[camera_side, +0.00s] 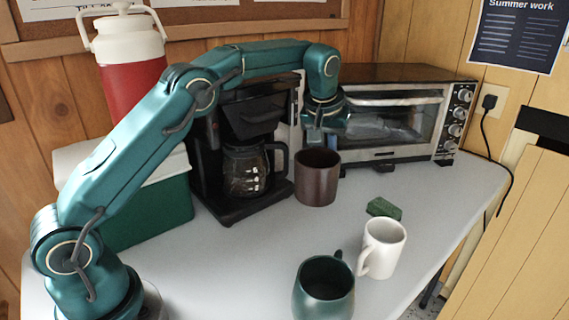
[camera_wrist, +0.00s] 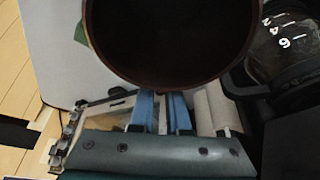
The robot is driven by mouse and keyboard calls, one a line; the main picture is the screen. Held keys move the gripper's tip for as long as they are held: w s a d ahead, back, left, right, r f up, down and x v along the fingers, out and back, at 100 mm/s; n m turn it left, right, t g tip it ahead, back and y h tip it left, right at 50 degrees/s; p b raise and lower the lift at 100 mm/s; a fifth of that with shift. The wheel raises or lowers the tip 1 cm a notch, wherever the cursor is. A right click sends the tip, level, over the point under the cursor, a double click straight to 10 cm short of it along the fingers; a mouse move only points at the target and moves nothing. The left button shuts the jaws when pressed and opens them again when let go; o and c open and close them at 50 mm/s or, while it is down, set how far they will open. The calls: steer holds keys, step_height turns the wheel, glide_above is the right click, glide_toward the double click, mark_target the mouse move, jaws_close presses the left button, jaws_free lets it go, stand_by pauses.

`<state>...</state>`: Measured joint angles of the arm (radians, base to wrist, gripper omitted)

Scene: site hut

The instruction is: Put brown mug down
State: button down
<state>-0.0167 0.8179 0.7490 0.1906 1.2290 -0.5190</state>
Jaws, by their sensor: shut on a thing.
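The brown mug (camera_side: 317,184) is upright in the side view, in front of the toaster oven and just right of the coffee maker. Its base is close to or on the table; I cannot tell which. My gripper (camera_side: 322,138) reaches down behind the mug. In the wrist view the mug (camera_wrist: 170,35) fills the upper middle, and I look into its dark, empty-looking inside. The two blue fingers of my gripper (camera_wrist: 164,108) meet its near side and are shut on it. The handle and exact grip point are hidden.
A coffee maker with glass carafe (camera_side: 246,172) stands close left of the mug, and a toaster oven (camera_side: 385,152) behind. A green sponge (camera_side: 384,208), white mug (camera_side: 382,248) and dark green mug (camera_side: 324,289) are front right. The table (camera_side: 238,262) is bare at front left.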

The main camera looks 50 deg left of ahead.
steer(key=s+a+r, duration=0.2)
steer(key=s+r, duration=0.5)
steer(key=r, duration=0.2)
steer(key=s+d+f+m+h, duration=0.1)
steer(key=s+f+m, duration=0.1)
steer(key=s, duration=0.4)
steer(key=s+d+f+m+h, duration=0.1)
steer(key=s+f+m, duration=0.2)
steer(key=s, duration=0.3)
steer(key=shift+s+d+m+t, duration=0.3)
steer(key=shift+s+m+t, duration=0.05)
steer(key=shift+m+t, duration=0.05)
steer(key=w+f+n, duration=0.1)
steer(key=w, duration=0.5)
steer(key=w+f+n+y, duration=0.1)
steer(key=w+n, duration=0.1)
steer(key=w, duration=0.4)
steer(key=w+f+n, duration=0.2)
steer(key=w, duration=0.4)
steer(key=shift+w+a+g+y, duration=0.2)
steer(key=shift+w+g+y, duration=0.1)
steer(key=shift+w+y, duration=0.1)
steer(key=shift+w+d+f+n, duration=0.1)
steer(key=shift+w+f+n, duration=0.2)
steer(key=shift+w+f, duration=0.15)
